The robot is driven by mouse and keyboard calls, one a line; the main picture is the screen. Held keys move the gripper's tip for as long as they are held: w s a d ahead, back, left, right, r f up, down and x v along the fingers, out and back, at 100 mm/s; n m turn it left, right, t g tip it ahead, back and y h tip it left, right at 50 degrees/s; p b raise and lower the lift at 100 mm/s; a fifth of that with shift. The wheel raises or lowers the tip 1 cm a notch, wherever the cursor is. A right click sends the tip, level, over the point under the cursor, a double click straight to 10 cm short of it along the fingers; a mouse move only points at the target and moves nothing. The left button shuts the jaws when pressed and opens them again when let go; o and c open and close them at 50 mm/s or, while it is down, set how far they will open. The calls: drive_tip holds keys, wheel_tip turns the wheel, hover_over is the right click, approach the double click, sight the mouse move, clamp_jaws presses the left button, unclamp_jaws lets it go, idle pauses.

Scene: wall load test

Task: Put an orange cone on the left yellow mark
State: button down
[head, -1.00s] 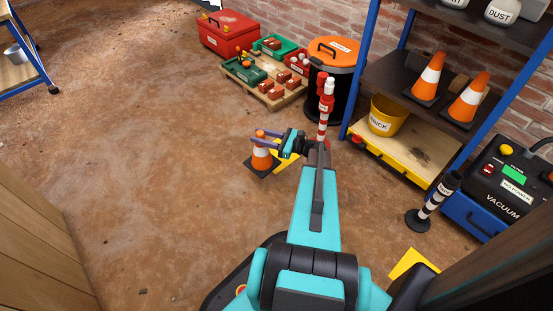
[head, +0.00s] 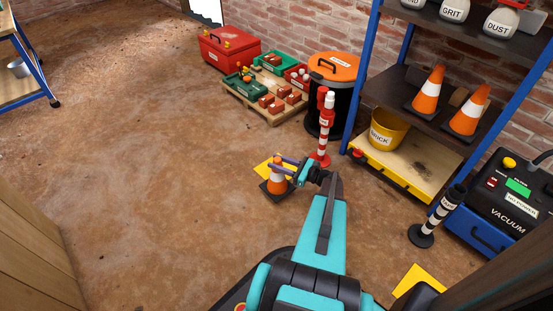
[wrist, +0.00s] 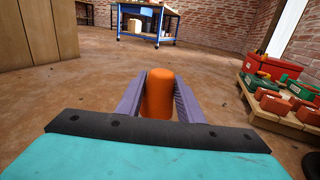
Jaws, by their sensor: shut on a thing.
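My gripper (head: 286,162) is shut on the upper part of an orange cone (head: 277,183) with a white band and a dark square base. The cone is upright. In the head view it covers part of the left yellow mark (head: 263,168), whose yellow shows behind and left of it. I cannot tell whether the base touches the floor or hovers just above it. In the wrist view the orange cone top (wrist: 158,92) sits between the two purple fingers. A second yellow mark (head: 413,279) lies at the lower right. Two other orange cones (head: 429,90) (head: 469,109) stand on the shelf.
A red-and-white post (head: 326,130) stands just behind my gripper. A black bin with an orange lid (head: 334,67), a pallet (head: 262,105) and a blue-framed shelf line the wall. A black-and-white post (head: 437,216) stands right. Floor to the left is clear.

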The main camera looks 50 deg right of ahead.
drive_tip(key=w+d+f+b, duration=0.1)
drive_tip(key=w+d+b, duration=0.3)
drive_tip(key=w+d, duration=0.7)
drive_tip(key=shift+f, duration=0.2)
drive_tip(key=shift+f+b, duration=1.1)
drive_tip(key=shift+f, duration=0.8)
drive_tip(key=c, duration=1.2)
unclamp_jaws()
